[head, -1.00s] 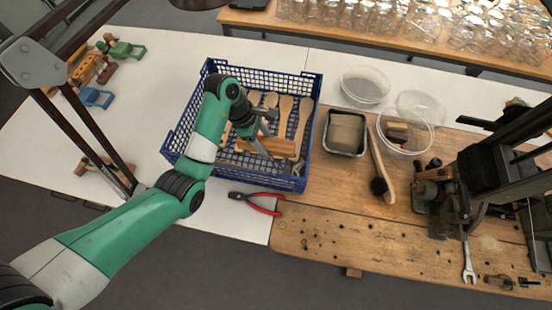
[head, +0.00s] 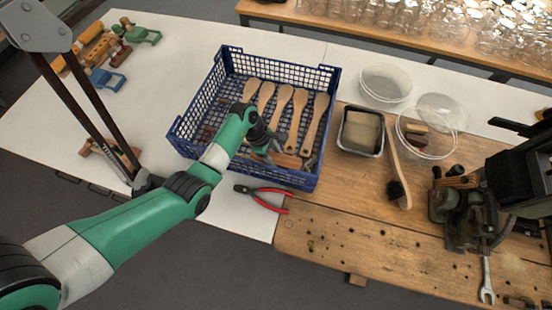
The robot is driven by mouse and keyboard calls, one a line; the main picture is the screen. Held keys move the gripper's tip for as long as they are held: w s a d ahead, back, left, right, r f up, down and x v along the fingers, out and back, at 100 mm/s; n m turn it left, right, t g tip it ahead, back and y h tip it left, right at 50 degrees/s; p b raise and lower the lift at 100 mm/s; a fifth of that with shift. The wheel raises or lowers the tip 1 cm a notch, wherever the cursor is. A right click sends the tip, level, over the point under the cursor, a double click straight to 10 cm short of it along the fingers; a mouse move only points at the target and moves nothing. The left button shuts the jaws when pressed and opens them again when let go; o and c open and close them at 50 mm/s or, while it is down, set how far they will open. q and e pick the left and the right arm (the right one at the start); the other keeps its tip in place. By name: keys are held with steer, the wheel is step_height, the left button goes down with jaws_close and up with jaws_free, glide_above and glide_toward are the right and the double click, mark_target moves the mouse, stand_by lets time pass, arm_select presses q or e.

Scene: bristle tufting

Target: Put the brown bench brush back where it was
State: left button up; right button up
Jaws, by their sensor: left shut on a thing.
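My left gripper (head: 274,147) reaches down into the blue plastic crate (head: 331,110) near its front right part. It is shut on a brown wooden piece, which looks like the brown bench brush (head: 290,161). The brush lies crosswise, low inside the crate's front side; its bristles are hidden, and I cannot tell whether it touches the crate floor. Several pale wooden paddle-shaped pieces (head: 317,115) lie side by side behind it in the crate. My right gripper is not in view.
Red-handled pliers (head: 266,198) lie in front of the crate. A metal tin (head: 360,131), a long-handled brush with a dark head (head: 397,170) and clear round tubs (head: 385,85) stand to the right. A machine (head: 468,205) and wrench (head: 486,280) are farther right.

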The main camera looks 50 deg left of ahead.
mark_target(276, 163)
arm_select(q)
steer(key=shift+f+b, duration=0.5)
steer(key=shift+f, duration=1.05)
steer(key=shift+f, duration=0.2)
steer(key=o, duration=1)
steer(key=shift+o, duration=0.2)
steer(key=shift+r, duration=0.15)
steer(key=p+v, duration=0.4)
steer(key=v, duration=0.7)
steer(key=shift+r+p, duration=0.2)
steer(key=shift+p, duration=0.1)
steer(key=shift+s+a+r, duration=0.1)
steer(key=shift+a+r, duration=0.05)
steer(key=shift+r, duration=0.2)
